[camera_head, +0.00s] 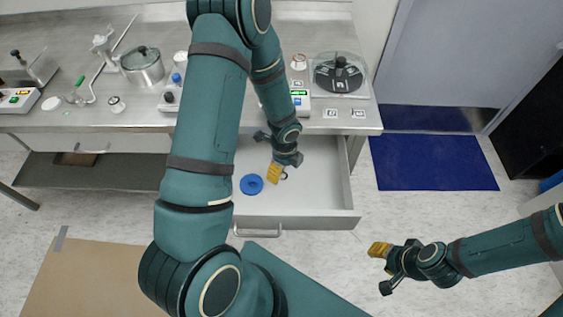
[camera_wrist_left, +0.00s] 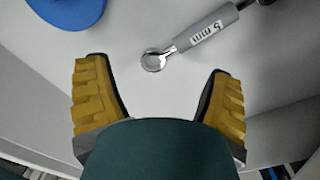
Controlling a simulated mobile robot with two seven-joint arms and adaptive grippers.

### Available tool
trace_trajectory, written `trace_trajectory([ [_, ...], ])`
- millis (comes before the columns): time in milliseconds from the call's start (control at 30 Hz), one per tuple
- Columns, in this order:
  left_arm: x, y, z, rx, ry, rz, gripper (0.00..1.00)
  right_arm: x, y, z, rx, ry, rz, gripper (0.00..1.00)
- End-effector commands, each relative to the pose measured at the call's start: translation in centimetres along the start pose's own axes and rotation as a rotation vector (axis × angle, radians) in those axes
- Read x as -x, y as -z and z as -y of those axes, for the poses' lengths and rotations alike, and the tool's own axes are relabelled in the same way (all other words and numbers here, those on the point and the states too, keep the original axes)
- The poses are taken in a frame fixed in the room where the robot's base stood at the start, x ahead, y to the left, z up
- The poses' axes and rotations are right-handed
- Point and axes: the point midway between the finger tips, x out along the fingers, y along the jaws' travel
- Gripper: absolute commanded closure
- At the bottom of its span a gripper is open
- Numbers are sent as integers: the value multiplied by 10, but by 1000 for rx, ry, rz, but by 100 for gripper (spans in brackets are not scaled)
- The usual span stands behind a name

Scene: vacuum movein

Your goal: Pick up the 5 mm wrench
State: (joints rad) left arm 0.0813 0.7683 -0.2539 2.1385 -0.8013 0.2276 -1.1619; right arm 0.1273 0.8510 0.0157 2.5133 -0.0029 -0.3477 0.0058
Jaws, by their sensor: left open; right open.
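The 5 mm wrench lies on the floor of the open drawer. In the left wrist view its silver ring end (camera_wrist_left: 152,61) is between my fingertips, and its grey handle (camera_wrist_left: 207,30), labelled "5 mm", runs up to the right. In the head view only a small dark part of it (camera_head: 285,176) shows beside my left gripper (camera_head: 276,172). My left gripper is open and points down into the drawer; its two yellow fingers stand apart, with nothing held. My right gripper (camera_head: 382,268) is open and empty over the floor at the lower right.
The drawer (camera_head: 300,222) is pulled out under the metal bench (camera_head: 215,122). A blue disc (camera_head: 251,184) lies in it left of my left gripper and also shows in the left wrist view (camera_wrist_left: 68,10). A scale, a pot and a clear-covered device (camera_head: 340,74) stand on the bench.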

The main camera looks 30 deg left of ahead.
Motion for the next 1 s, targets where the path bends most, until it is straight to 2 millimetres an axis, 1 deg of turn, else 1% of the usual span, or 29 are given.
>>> trace_trajectory([
  [33, -11, 1, 0, -1, -2, 0, 18, -5, 0, -2, 0, 0, -2, 60],
  [100, -19, 1, 0, 1, -3, 1, 18, -7, 1, -3, 0, 0, -4, 60],
  [200, -26, 1, 0, 0, 0, 0, 18, -8, 1, -3, 0, 0, -5, 60],
  [467, -27, 0, 0, 1, 1, 1, 18, -8, 2, -3, 0, 0, -6, 60],
  [500, -27, 0, 0, 1, 1, 1, 25, -8, 2, -3, 0, 0, -6, 60],
  [567, -27, 0, 0, 1, 1, 1, 46, -8, 2, -3, 0, 0, -6, 60],
  [600, -27, 0, 0, 1, 1, 1, 60, -8, 2, -3, 0, 0, -6, 60],
  [667, -27, 0, 0, 1, 1, 1, 81, -8, 2, -3, 0, 0, -6, 60],
  [700, -27, 0, 0, 1, 1, 1, 95, -8, 2, -3, 0, 0, -6, 60],
  [733, -27, 0, 0, 1, 1, 1, 100, -8, 2, -3, 0, 0, -6, 60],
  [1000, -27, 0, 0, 1, 0, 1, 100, -8, 2, -3, 0, 0, -6, 60],
])
